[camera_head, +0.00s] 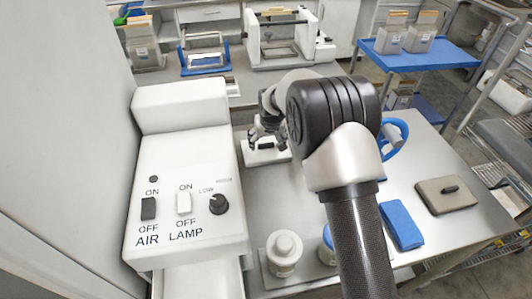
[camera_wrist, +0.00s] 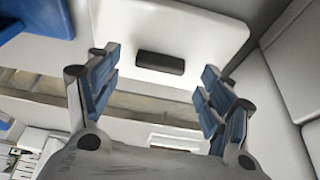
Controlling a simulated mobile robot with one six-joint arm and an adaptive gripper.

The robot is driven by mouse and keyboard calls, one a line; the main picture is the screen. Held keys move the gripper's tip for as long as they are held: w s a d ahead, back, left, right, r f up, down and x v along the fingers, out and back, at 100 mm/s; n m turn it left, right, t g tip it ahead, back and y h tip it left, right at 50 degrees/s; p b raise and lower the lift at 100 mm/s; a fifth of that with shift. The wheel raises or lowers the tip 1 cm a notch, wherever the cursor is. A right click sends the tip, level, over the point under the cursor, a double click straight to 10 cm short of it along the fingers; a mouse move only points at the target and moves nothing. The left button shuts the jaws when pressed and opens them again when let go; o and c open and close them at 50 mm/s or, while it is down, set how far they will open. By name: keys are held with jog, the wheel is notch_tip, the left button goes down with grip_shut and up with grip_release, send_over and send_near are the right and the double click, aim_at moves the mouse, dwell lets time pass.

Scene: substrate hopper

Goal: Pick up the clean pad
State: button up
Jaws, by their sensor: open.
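A white pad (camera_head: 282,156) with a short dark handle (camera_head: 266,146) lies on the metal table, partly hidden behind my gripper and arm. In the wrist view the white pad (camera_wrist: 205,40) fills the upper middle, and its dark handle (camera_wrist: 160,62) shows between the fingertips. My gripper (camera_head: 258,136) is just over this pad; in the wrist view my gripper (camera_wrist: 160,75) has its blue-lined fingers spread apart, with nothing held. I cannot tell the exact gap to the handle. A second, grey-brown pad (camera_head: 432,199) with a dark handle lies farther right on the table.
A white control box (camera_head: 180,130) with AIR and LAMP switches stands left of the pad. A lidded white jar (camera_head: 284,252) stands at the front, and a folded blue cloth (camera_head: 402,225) lies right of my arm. A blue ring (camera_head: 398,138) is behind the cloth.

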jog(key=shift+x, duration=1)
jog(key=shift+r, duration=0.15)
jog(key=c, duration=1.1)
jog(key=shift+c, duration=0.4)
jog(key=shift+r, duration=0.1)
